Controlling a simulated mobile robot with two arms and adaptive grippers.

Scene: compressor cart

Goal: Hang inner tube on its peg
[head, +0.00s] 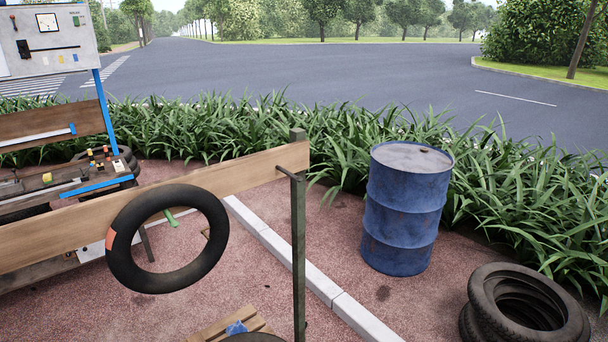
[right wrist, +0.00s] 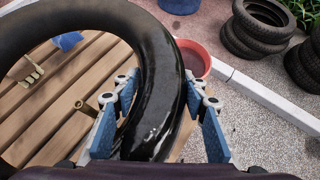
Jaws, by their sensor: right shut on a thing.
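A black inner tube (right wrist: 155,60) fills much of the right wrist view. My right gripper (right wrist: 163,125) is shut on its near side, with a blue finger on each side of the tube. The tube is above a slatted wooden table. A dark curved edge (head: 255,338) at the bottom of the head view may be this tube. A post (head: 299,245) stands at the end of the wooden board, with a short peg (head: 284,172) near its top. Another black ring with an orange patch (head: 206,215) is in front of the board. My left gripper is not in view.
The wooden board (head: 250,172) runs left from the post. A blue drum (head: 403,210) and stacked tires (head: 525,310) stand to the right. A blue cloth (right wrist: 68,41) and brass fittings (right wrist: 33,75) lie on the slatted table (right wrist: 60,105). A red bucket (right wrist: 198,58) is beyond it.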

